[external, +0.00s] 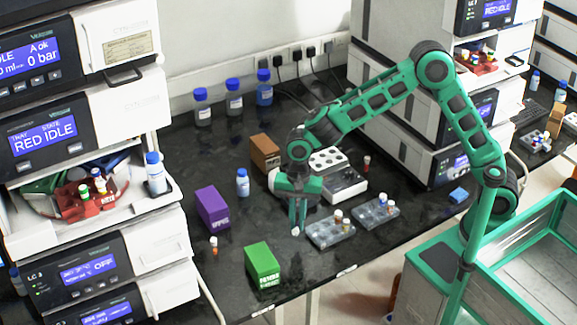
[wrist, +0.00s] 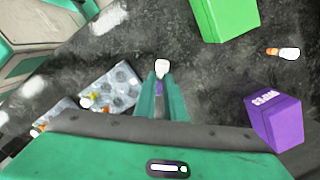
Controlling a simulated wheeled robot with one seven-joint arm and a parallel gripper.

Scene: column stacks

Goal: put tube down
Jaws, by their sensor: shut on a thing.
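My gripper (external: 297,232) points down just above the black bench top, between the green box and a clear tube rack. In the wrist view my gripper (wrist: 160,88) is shut on a small tube (wrist: 162,68) whose white end sticks out past the fingertips. A bit of purple shows between the fingers. In the external view the tube (external: 295,232) shows only as a small white tip at the fingertips; the rest is hidden by the fingers. I cannot tell whether it touches the bench.
Two clear racks (external: 322,236) (external: 372,222) with tubes lie to the right. A white device (external: 343,190) is behind. Bare bench lies between gripper and green box.

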